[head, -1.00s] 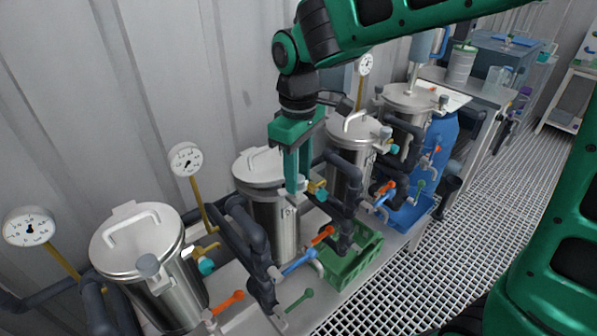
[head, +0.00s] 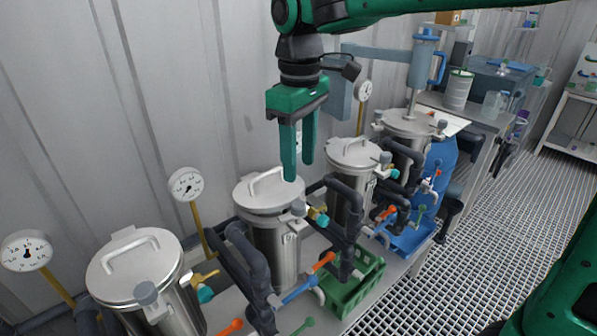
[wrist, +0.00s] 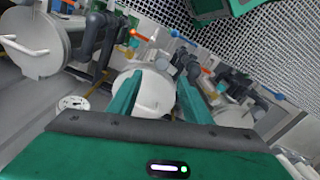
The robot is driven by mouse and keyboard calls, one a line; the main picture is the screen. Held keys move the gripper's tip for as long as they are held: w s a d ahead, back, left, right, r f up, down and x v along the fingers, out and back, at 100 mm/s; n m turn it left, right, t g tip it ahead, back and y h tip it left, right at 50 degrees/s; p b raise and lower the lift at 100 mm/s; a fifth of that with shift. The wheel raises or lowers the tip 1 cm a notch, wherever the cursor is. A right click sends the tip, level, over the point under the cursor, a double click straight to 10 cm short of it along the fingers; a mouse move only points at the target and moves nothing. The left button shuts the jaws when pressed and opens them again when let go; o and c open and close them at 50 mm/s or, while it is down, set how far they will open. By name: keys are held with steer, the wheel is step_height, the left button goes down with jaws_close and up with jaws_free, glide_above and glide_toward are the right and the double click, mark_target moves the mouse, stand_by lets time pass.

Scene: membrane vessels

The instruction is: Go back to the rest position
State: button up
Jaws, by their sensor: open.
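My gripper (head: 297,172) is open and empty, with its green fingers pointing down. In the head view it hangs above and in front of the second steel vessel (head: 275,240), near its lid (head: 268,192), and appears clear of it. In the wrist view, my gripper (wrist: 157,95) shows two fingers spread apart, with a round vessel lid (wrist: 145,92) seen between and beyond them. Nothing is held between the fingers.
Several lidded vessels stand in a row along the corrugated wall, with dark pipes and coloured valve handles in front. A green crate (head: 352,290) sits among the pipes. Pressure gauges (head: 186,184) rise behind. The grated floor (head: 500,225) at right is clear.

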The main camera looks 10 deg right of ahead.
steer(key=shift+r, duration=0.15)
steer(key=s+d+f+m, duration=0.2)
steer(key=s+d+m, duration=0.2)
steer(key=d, duration=0.5)
steer(key=s+d+f+m, duration=0.3)
steer(key=s+d+m, duration=0.1)
steer(key=d, duration=0.6)
steer(key=s+d+f+m, duration=0.3)
steer(key=s+d+m, duration=0.1)
steer(key=d, duration=0.5)
steer(key=shift+s+d, duration=0.15)
steer(key=shift+s, duration=0.3)
steer(key=s+d+f+m, duration=0.1)
steer(key=s, duration=0.2)
steer(key=s+d+f+m, duration=0.1)
steer(key=s+d+f, duration=0.1)
steer(key=s+d+f+m, duration=0.1)
steer(key=s+m, duration=0.1)
steer(key=s, duration=0.1)
steer(key=shift+s+d+f, duration=0.15)
steer(key=shift+s+f, duration=0.1)
steer(key=shift+s, duration=0.05)
steer(key=c, duration=0.4)
steer(key=shift+f, duration=0.1)
steer(key=shift+s, duration=0.1)
